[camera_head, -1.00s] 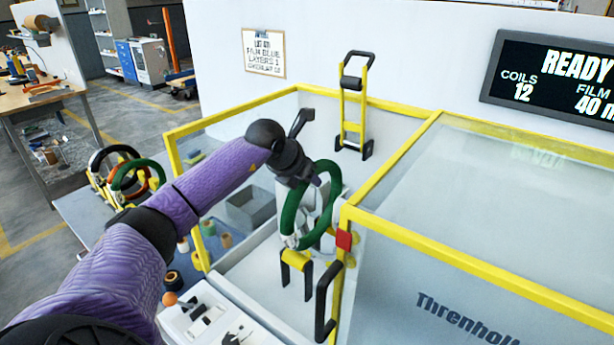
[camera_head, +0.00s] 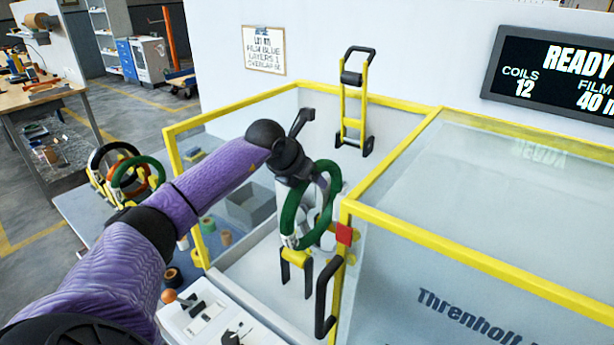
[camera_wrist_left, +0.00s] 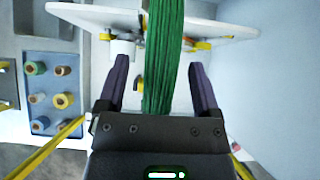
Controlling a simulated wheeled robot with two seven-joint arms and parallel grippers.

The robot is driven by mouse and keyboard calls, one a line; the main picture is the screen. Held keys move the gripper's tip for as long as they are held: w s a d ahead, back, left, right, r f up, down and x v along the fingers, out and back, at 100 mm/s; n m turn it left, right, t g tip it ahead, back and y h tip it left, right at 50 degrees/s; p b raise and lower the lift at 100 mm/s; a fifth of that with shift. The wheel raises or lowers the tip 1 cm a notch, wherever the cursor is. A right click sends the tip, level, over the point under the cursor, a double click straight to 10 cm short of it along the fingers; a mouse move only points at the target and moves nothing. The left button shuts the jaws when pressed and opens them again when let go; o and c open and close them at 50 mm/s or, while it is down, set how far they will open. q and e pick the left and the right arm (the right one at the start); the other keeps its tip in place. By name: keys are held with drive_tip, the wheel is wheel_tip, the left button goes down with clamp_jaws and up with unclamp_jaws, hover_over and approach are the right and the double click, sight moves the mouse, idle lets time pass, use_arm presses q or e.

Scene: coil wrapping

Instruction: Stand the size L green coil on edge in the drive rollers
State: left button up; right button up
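The large green coil (camera_head: 287,220) stands on edge inside the yellow-framed enclosure, its lower edge close to a yellow roller part (camera_head: 296,258). I cannot tell whether it is seated in the rollers, as the contact is partly hidden. My left gripper (camera_head: 308,178) is at the coil's upper part. In the left wrist view the green coil (camera_wrist_left: 165,55) passes between the two fingers (camera_wrist_left: 158,75), with a gap on each side, so the gripper looks open around it. My right gripper is not in view.
A rack at the left holds another green coil (camera_head: 155,172) with several other rings. The yellow frame (camera_head: 390,232) and a red block (camera_head: 344,234) are close right of the coil. A yellow hand truck (camera_head: 353,105) stands behind. A control panel (camera_head: 205,315) is in front.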

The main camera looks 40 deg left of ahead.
use_arm(q)
drive_tip(key=shift+f, duration=0.1)
drive_tip(key=b+v, duration=0.1)
drive_tip(key=v, duration=0.8)
drive_tip(key=shift+s, duration=0.1)
drive_tip(key=shift+s+r, duration=0.2)
drive_tip(key=shift+r, duration=0.2)
